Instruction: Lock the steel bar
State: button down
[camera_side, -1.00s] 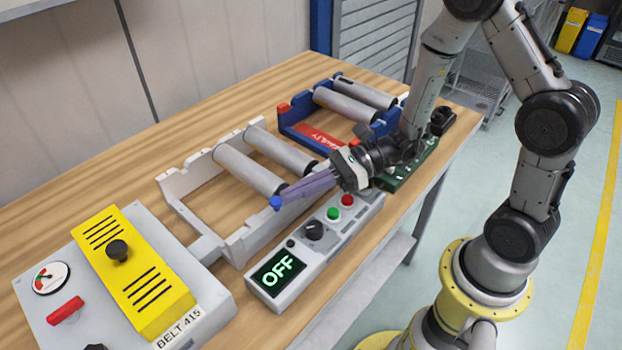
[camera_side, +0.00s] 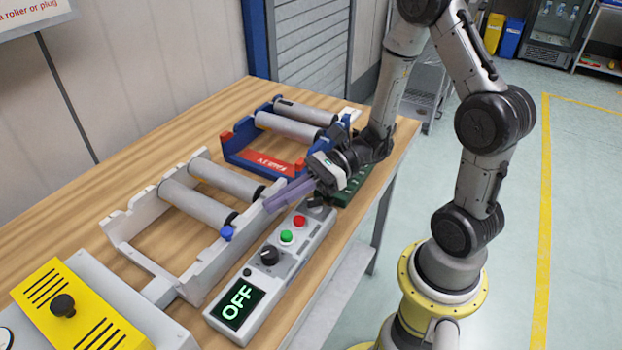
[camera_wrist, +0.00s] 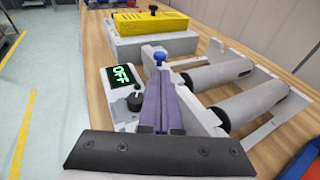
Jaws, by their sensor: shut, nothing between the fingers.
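The steel bars are probably the grey rollers; one (camera_side: 200,203) lies at the front of the pale frame (camera_side: 125,226), with a second roller (camera_side: 228,181) behind it. A blue knob (camera_side: 227,233) sits at the near end of the front roller, by the frame's near rail. It also shows in the wrist view (camera_wrist: 159,57), beyond my fingertips. My gripper (camera_side: 269,207) has long purple fingers, shut together and empty. They point toward the blue knob, above the near rail, with a visible gap to it. How the knob is seated cannot be told.
A control box (camera_side: 210,316) reads OFF, with a black dial (camera_side: 269,255), green button (camera_side: 286,237) and red button (camera_side: 299,221). A blue frame with a red label (camera_side: 265,163) holds more rollers behind. A yellow-topped unit (camera_side: 85,310) stands front left.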

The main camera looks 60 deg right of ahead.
jog(key=v, duration=0.7)
jog(key=shift+d, duration=0.15)
jog(key=s+a+r+n+g+h, duration=0.45)
jog(key=s+a+n+g, duration=0.4)
jog(key=n, duration=0.55)
jog(key=s+d+r+n+t+h, duration=0.1)
jog(key=d+n+t+h, duration=0.2)
jog(key=d+n+h, duration=0.1)
jog(key=s+d+r+n+t+h, duration=0.1)
jog(key=d+r+n+t+h, duration=0.1)
jog(key=d+n+t+h, duration=0.2)
jog(key=shift+s+d+n+h, duration=0.3)
jog(key=shift+d+n+h, duration=0.4)
jog(key=shift+d, duration=1)
